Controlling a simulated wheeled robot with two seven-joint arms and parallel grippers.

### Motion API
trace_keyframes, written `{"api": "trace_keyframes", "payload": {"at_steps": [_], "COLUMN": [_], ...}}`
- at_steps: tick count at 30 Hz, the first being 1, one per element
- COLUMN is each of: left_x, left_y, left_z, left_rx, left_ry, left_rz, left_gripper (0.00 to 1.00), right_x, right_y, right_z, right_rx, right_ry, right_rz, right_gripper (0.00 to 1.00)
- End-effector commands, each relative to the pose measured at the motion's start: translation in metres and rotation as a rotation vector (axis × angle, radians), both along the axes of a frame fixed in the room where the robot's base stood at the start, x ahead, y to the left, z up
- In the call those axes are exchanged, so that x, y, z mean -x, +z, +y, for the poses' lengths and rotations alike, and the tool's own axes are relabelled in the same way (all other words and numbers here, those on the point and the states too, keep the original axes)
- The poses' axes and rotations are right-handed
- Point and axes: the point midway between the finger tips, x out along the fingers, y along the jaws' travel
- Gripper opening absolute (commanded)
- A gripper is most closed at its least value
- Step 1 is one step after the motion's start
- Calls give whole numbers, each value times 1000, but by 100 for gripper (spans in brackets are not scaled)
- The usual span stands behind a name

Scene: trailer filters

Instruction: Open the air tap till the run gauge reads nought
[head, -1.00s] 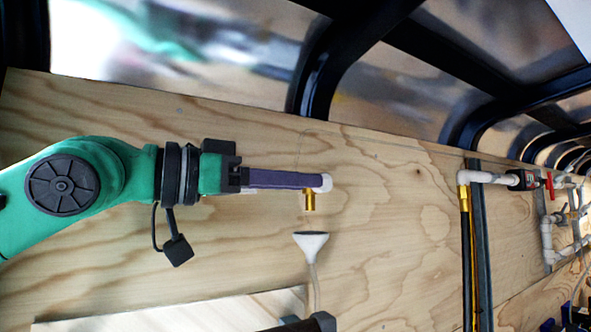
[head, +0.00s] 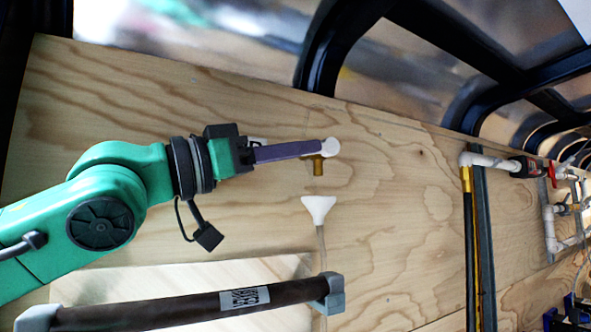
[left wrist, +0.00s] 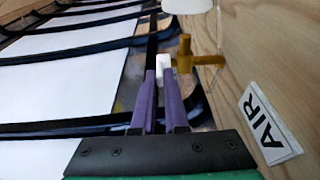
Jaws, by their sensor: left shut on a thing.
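The brass air tap (head: 318,167) sits on the plywood wall, and it also shows in the left wrist view (left wrist: 184,56). An AIR label (left wrist: 267,124) is on the wood beside it. My left gripper (head: 322,147) has purple fingers and is at the tap. In the left wrist view, my left gripper (left wrist: 164,78) is shut on a small white piece (left wrist: 163,62) right beside the brass, seemingly the tap's handle. A white round end (head: 331,147) shows at the fingertips in the head view. I cannot make out the run gauge or its reading. My right gripper is not in view.
A white funnel (head: 318,207) with a thin tube hangs below the tap. A dark brown tube (head: 180,308) with a label crosses the bottom left. White pipework (head: 487,160) with a red-handled valve (head: 552,173) is at the right. Plain plywood lies between.

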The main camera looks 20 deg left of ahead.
Motion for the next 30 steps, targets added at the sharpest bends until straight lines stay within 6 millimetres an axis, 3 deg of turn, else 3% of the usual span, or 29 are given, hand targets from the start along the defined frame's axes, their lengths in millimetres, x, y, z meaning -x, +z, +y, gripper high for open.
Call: {"api": "trace_keyframes", "payload": {"at_steps": [8,9,11,25,30], "left_x": [0,0,0,1,15], "left_y": [1,1,1,0,-5], "left_z": [-1,-1,-1,0,12], "left_rx": [3,2,2,2,7], "left_ry": [-2,-2,-2,-2,-3], "left_rz": [-4,-3,-3,-3,-5], "left_gripper": [0,19,41,41,41], "right_x": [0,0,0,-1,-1], "right_y": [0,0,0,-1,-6], "right_z": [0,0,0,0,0], "right_rx": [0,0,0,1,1], "right_ry": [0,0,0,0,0], "right_rz": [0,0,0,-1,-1], "right_gripper": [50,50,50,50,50]}}
